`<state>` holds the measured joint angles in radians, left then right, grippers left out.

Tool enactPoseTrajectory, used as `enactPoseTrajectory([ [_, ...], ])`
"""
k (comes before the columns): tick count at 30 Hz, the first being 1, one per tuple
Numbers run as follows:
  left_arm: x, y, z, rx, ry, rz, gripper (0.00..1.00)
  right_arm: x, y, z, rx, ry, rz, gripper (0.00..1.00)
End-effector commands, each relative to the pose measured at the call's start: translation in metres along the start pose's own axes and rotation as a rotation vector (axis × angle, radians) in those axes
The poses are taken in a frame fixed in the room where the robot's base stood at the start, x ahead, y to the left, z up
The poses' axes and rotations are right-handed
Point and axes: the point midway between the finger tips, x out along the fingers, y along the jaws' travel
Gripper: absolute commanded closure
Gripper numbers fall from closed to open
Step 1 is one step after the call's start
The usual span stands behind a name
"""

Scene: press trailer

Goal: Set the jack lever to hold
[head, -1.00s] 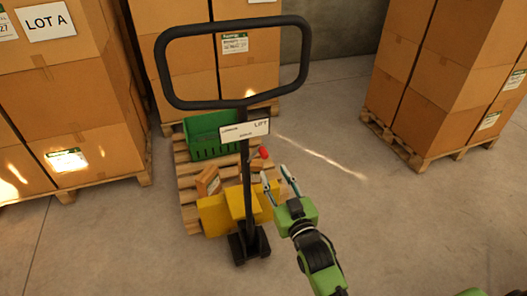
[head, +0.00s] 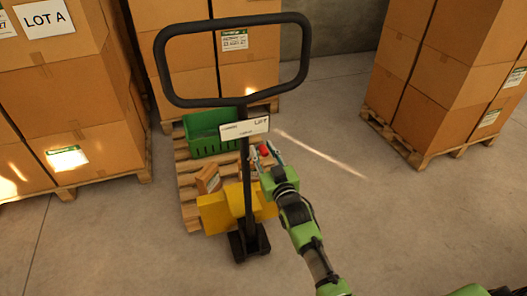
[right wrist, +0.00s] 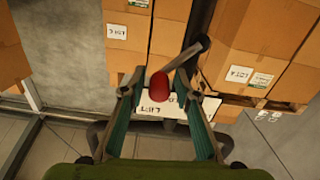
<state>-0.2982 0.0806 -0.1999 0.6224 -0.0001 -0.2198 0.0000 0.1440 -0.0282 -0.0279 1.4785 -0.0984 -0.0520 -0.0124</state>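The pallet jack has a black loop handle (head: 161,70) on an upright black post, with a yellow body (head: 213,212) below. A white plate (head: 232,129) on the post reads LIFT at its right end; its smaller print is too blurred to read surely. The lever's red knob (head: 264,150) is just right of the post, below the plate's right end. My right gripper (head: 267,157) is open, its fingers around the knob. In the right wrist view the red knob (right wrist: 158,84) sits between the spread fingertips, with gaps at both sides. My left gripper is not seen.
A wooden pallet (head: 188,183) behind the jack carries a green crate (head: 203,143) and a small brown box (head: 208,180). Tall carton stacks stand on pallets at left, back and right (head: 437,90). The floor (head: 400,210) at right is clear.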

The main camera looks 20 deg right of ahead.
Motion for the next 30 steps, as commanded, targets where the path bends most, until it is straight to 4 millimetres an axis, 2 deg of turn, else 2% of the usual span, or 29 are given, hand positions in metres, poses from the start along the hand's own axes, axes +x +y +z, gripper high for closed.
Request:
enactPoseTrajectory([
  [1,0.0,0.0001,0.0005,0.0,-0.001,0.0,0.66,-0.0001,0.0005,0.0003,0.0,-0.001,0.001,0.89],
  [2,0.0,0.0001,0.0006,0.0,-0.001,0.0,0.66,-0.0001,0.0007,0.0004,-0.001,-0.001,0.001,0.97],
  [3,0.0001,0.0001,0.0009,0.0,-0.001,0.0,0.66,-0.0001,0.001,0.0006,-0.001,-0.002,0.002,1.0],
  [21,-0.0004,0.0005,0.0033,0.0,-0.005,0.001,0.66,-0.0008,0.0026,0.0047,-0.014,-0.012,0.004,1.0],
  [30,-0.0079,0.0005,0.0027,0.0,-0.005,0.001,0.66,-0.0009,-0.0037,-0.001,-0.136,-0.014,0.003,1.0],
])
